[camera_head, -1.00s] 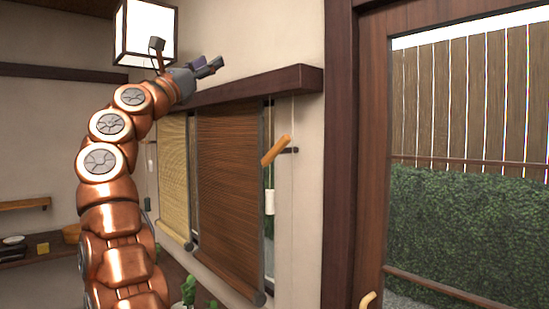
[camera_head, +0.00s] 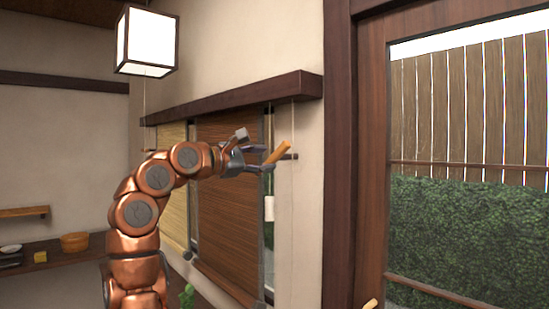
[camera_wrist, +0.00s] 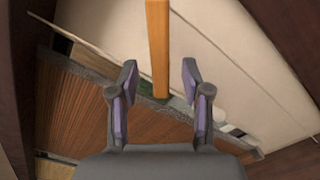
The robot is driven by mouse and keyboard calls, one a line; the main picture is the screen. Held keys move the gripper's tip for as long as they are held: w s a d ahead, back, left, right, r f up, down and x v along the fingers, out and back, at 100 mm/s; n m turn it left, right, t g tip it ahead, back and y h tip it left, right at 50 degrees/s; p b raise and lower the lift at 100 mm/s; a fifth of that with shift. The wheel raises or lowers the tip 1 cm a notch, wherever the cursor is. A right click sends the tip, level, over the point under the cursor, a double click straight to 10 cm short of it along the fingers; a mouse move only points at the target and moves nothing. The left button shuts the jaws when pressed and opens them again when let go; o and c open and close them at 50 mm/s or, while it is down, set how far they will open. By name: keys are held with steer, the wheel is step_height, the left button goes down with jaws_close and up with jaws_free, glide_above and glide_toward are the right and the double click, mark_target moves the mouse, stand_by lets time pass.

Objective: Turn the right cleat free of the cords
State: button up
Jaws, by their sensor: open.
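The right cleat (camera_head: 278,152) is an orange-brown wooden bar on a dark peg at the wall, right of the brown blind. It is tilted, its upper end to the right. In the wrist view the cleat (camera_wrist: 157,45) runs from the top edge down to between the fingers. My gripper (camera_head: 264,160) is at the cleat's lower left end. In the wrist view my gripper (camera_wrist: 160,80) is open, one finger on each side of the cleat, with gaps on both sides. A thin cord (camera_head: 292,205) hangs below the cleat. Whether cords lie against the cleat is too small to tell.
A brown blind (camera_head: 225,215) and a yellow blind (camera_head: 172,190) hang under a dark wooden rail (camera_head: 240,96). A white cord weight (camera_head: 269,208) hangs nearby. A paper lantern (camera_head: 147,42) hangs at upper left. A wooden door frame (camera_head: 340,160) stands to the right.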

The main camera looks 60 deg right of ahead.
mark_target(272, 158)
steer(key=shift+p+x, duration=0.35)
steer(key=shift+x, duration=1.75)
jaws_close()
